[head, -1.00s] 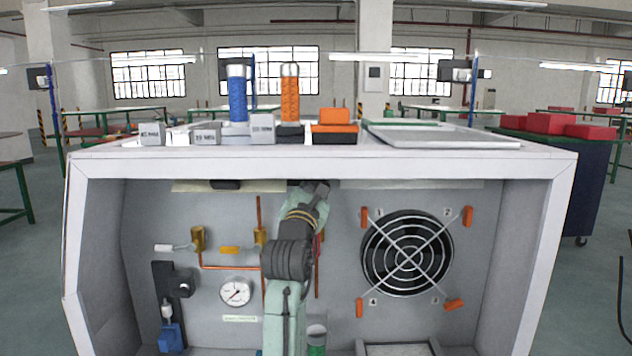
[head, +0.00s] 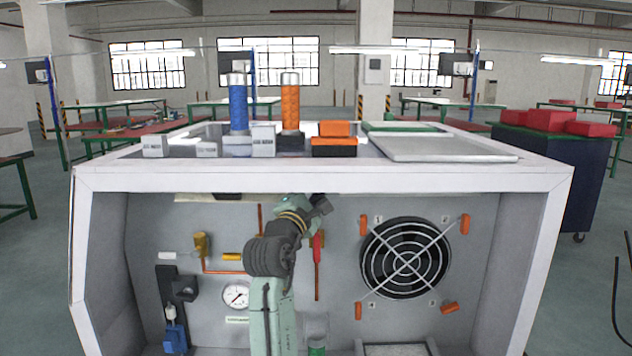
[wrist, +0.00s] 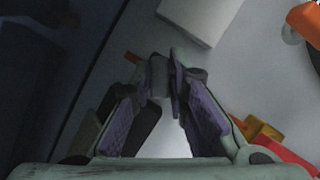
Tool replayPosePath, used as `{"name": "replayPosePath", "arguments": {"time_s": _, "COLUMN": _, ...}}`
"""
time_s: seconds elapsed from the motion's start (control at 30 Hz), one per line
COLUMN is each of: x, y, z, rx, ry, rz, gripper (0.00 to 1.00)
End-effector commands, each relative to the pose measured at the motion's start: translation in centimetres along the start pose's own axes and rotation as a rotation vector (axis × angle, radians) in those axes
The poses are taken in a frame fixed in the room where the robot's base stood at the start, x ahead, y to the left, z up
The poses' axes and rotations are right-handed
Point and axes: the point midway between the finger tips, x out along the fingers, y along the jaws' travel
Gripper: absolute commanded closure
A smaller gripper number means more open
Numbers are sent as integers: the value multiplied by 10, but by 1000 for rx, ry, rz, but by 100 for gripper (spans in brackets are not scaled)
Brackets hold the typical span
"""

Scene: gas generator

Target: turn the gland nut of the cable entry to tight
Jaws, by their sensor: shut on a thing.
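My gripper (wrist: 167,82) shows in the wrist view with its two purple-padded fingers close together at the tips. They are shut on a small dark grey piece (wrist: 157,74), which looks like the gland nut; the fingers hide much of it. How far it is turned cannot be told. In the head view my arm reaches into the cabinet, with its end just under the top front edge. The fingers and the cable entry cannot be made out there.
A red-handled part (head: 317,248) hangs close to the right of my wrist. Brass valves (head: 201,245) and a gauge (head: 236,295) are left of my arm. A guarded fan (head: 405,258) is to the right. The cabinet's white frame (head: 320,180) runs just above my arm.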

Motion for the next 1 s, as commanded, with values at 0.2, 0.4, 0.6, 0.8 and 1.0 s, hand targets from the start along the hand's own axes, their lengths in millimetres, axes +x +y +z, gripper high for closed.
{"name": "replayPosePath", "arguments": {"time_s": 0.2, "x": 1, "y": 3, "z": 1, "rx": 153, "ry": 1, "rz": -65, "gripper": 100}}
{"name": "replayPosePath", "arguments": {"time_s": 0.4, "x": 0, "y": 2, "z": 1, "rx": 254, "ry": 0, "rz": -106, "gripper": 100}}
{"name": "replayPosePath", "arguments": {"time_s": 0.6, "x": 0, "y": 1, "z": 0, "rx": 310, "ry": 0, "rz": -129, "gripper": 100}}
{"name": "replayPosePath", "arguments": {"time_s": 0.8, "x": 0, "y": 1, "z": 0, "rx": 329, "ry": 1, "rz": -136, "gripper": 100}}
{"name": "replayPosePath", "arguments": {"time_s": 1.0, "x": 0, "y": 0, "z": 0, "rx": 330, "ry": 1, "rz": -137, "gripper": 100}}
